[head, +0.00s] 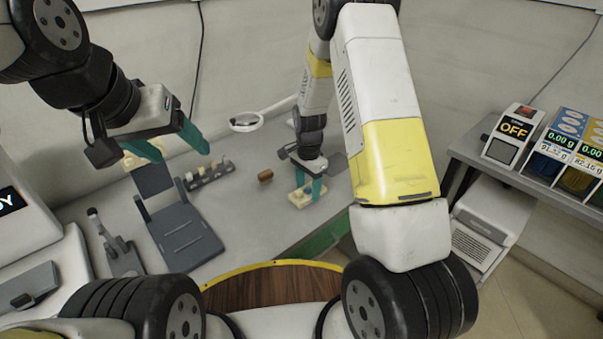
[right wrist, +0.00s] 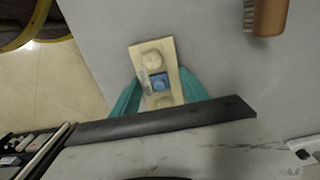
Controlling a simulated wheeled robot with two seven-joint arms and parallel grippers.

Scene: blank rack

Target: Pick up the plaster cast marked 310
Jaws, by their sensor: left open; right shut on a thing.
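A cream plaster cast (right wrist: 153,58) with rounded shapes and a blue square piece in its middle is between the green fingers of my right gripper (right wrist: 160,92). A small mark shows on its side, but I cannot read a number. In the head view, the cast (head: 296,196) is low over or on the grey bench, with my right gripper (head: 308,190) shut on it; I cannot tell whether it touches. My left gripper (head: 170,155) is open and empty above the bench's left part. Another cream piece (head: 141,153) shows beside its left finger, partly hidden.
A dark rack (head: 209,175) with several small pieces and a wooden brush (head: 265,176) lie on the bench. A dark grey stand (head: 184,236) and a ring magnifier (head: 246,122) are nearby. A side table (head: 520,172) with an OFF display is at right.

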